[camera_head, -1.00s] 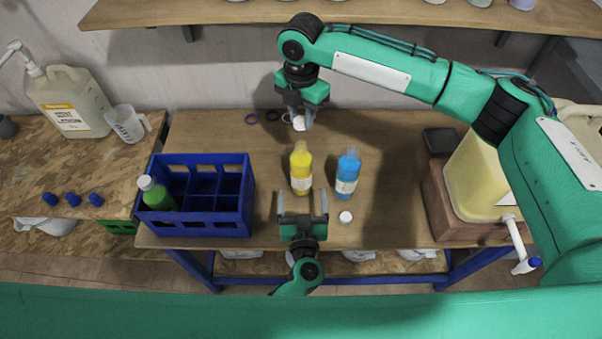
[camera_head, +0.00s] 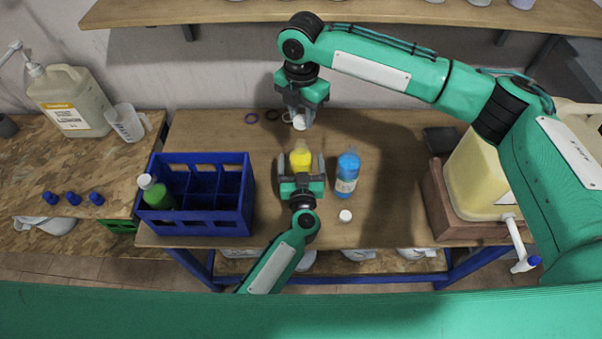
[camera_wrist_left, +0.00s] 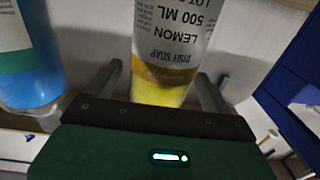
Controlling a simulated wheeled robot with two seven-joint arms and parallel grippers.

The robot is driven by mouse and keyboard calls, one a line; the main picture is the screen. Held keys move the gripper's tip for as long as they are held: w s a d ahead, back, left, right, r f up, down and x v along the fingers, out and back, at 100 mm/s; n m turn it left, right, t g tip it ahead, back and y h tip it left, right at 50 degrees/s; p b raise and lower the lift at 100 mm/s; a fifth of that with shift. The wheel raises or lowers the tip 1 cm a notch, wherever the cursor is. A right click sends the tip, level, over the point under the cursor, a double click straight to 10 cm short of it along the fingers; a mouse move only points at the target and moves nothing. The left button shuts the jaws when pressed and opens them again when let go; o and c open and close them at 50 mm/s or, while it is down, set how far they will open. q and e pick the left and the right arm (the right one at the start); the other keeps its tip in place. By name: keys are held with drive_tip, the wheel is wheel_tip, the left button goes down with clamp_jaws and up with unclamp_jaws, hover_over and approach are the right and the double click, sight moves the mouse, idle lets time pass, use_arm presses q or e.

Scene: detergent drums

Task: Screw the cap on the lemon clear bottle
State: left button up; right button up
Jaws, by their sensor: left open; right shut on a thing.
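The lemon bottle (camera_head: 301,156) holds yellow soap and stands upright on the table. Its label shows in the left wrist view (camera_wrist_left: 172,45), reading lemon dish soap, 500 ml. My left gripper (camera_head: 302,168) is open, with one finger on each side of this bottle; the fingers also show in the left wrist view (camera_wrist_left: 158,85). They appear apart from it. My right gripper (camera_head: 299,108) is shut on a white cap (camera_head: 299,123), held behind the bottle in the head view. The lower part of the bottle is hidden by my left gripper in the head view.
A blue bottle (camera_head: 347,172) stands close to the right, and a loose white cap (camera_head: 345,216) lies near it. A blue crate (camera_head: 235,222) with a green bottle (camera_head: 158,196) stands at left. Rings (camera_head: 252,118) lie at the back. A yellow canister (camera_head: 478,175) stands at right.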

sight(302, 128)
use_arm(q)
drive_tip(key=c, duration=1.5)
use_arm(e)
drive_tip(key=shift+f, duration=2.5)
drive_tip(key=shift+f, duration=0.9)
drive_tip(key=shift+f, duration=0.5)
